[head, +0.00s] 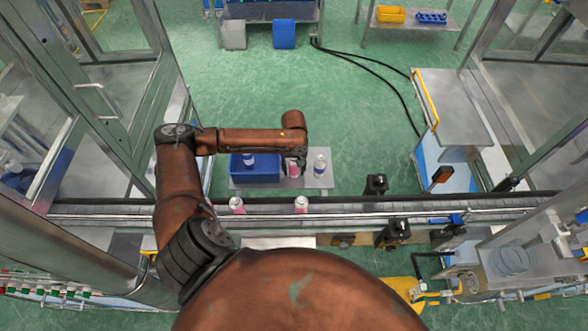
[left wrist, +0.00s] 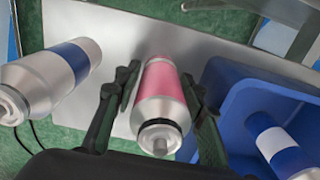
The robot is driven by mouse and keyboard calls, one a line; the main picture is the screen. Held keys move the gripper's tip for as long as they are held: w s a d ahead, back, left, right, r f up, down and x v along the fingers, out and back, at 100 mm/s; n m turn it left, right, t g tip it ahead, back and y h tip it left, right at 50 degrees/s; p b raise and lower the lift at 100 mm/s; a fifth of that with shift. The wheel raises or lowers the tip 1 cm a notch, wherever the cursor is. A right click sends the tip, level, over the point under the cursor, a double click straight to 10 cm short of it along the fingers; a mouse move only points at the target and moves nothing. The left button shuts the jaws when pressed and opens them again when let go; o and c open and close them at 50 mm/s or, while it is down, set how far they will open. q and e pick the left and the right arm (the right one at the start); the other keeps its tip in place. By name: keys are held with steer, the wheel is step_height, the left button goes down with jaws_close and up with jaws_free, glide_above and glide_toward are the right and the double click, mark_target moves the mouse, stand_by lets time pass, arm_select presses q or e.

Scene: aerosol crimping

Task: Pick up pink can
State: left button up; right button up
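A pink can (left wrist: 165,92) with a silver shoulder and a dark valve top stands between the two fingers of my left gripper (left wrist: 160,90) in the left wrist view. The fingers lie close along both sides of it; whether they press on it I cannot tell. In the head view the pink can (head: 293,170) is at the end of my left arm, over the grey plate (head: 308,182), and the arm partly hides it. Whether its base touches the plate is not clear. My right gripper does not show.
A blue-banded can (head: 320,165) stands right of the pink can. A blue bin (head: 262,177) on the left holds a blue-banded can (head: 248,160).

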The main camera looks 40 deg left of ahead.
arm_select(q)
steer(key=c, duration=0.7)
steer(key=shift+r, duration=0.1)
steer(key=shift+c, duration=0.2)
